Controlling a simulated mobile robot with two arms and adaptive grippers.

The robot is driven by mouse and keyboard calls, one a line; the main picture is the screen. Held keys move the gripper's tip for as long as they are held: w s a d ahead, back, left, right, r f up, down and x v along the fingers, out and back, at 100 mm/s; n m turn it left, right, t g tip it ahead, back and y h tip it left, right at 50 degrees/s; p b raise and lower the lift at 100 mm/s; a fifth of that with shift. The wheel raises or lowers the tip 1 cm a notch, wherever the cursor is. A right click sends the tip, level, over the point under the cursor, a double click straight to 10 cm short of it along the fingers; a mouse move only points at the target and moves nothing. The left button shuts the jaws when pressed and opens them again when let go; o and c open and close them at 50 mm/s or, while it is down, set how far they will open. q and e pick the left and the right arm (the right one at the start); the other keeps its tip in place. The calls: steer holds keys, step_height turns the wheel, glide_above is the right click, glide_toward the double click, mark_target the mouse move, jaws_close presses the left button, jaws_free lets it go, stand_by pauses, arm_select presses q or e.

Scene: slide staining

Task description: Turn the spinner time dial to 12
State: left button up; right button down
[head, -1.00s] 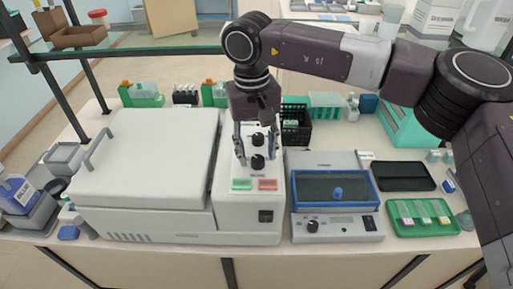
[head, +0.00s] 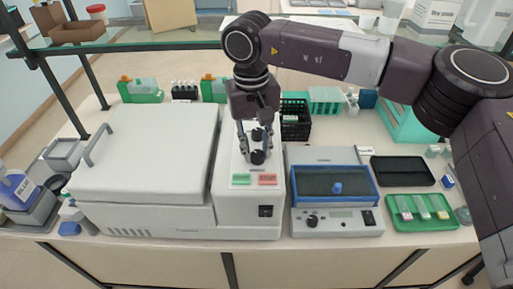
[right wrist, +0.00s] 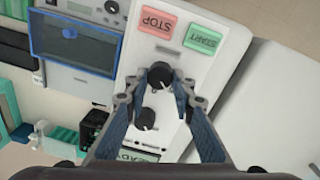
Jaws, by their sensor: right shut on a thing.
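The white spinner on the counter has a front control panel (head: 225,175) with two black dials, a green START button (head: 242,179) and a red STOP button (head: 268,179). My right gripper (head: 257,154) points down at the panel and is shut on the lower dial (head: 258,158), the one nearer the buttons. In the right wrist view this dial (right wrist: 160,73) sits between the fingertips, and the upper dial (right wrist: 146,118) lies between the fingers, closer to the palm. The dial markings are too small to read. My left gripper is not in view.
The spinner's closed white lid (head: 150,150) is left of the panel. A blue-framed heater-like device (head: 330,222) stands close on the right, with a green slide tray (head: 425,226) and a black tray (head: 403,172) beyond. A black basket (head: 296,128) stands behind.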

steer(key=shift+f+m+b, duration=0.1)
steer(key=shift+m+b, duration=0.55)
steer(key=shift+m, duration=0.15)
steer(key=shift+m+b, duration=0.85)
steer(key=shift+m, duration=0.35)
steer(key=m+b, duration=0.1)
steer(key=m, duration=0.1)
steer(key=shift+w+m, duration=0.1)
steer(key=shift+m, duration=0.3)
steer(key=m+b, duration=0.1)
steer(key=m, duration=0.2)
steer(key=shift+d+m+g+b, duration=0.1)
steer(key=shift+m+g+b, duration=0.2)
steer(key=m+b, duration=0.1)
steer(key=m, duration=0.3)
steer(key=shift+m, duration=0.3)
steer(key=m, duration=0.2)
steer(key=m+b, duration=0.1)
steer(key=m, duration=0.1)
steer(key=shift+d+r+m+y+b, duration=0.1)
steer(key=shift+r+m+y+b, duration=0.1)
steer(key=shift+m+y+b, duration=0.1)
steer(key=c, duration=1.6)
jaws_free()
